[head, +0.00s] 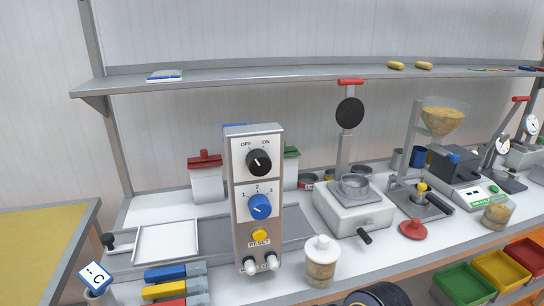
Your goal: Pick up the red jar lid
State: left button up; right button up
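A round red lid with a knob on top (413,229) lies on the white bench, right of centre, in front of the grey press with the black lever. It looks flat on the bench, with nothing on it. A glass jar with tan contents and no visible lid (496,216) stands to its right. Another jar with a white lid (321,264) stands to its left. A second red lid (205,161) sits on a white canister at the back left. Neither of my grippers is clearly visible.
A grey control box with knobs (257,195) stands tall left of centre. A white press (353,211) is behind and left of the lid. Green (463,285), yellow (501,270) and red (527,254) bins sit along the front right. A dark, partly cut-off object (378,295) is at the bottom.

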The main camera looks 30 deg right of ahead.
aim_at(413, 229)
jog(key=z, duration=2.7)
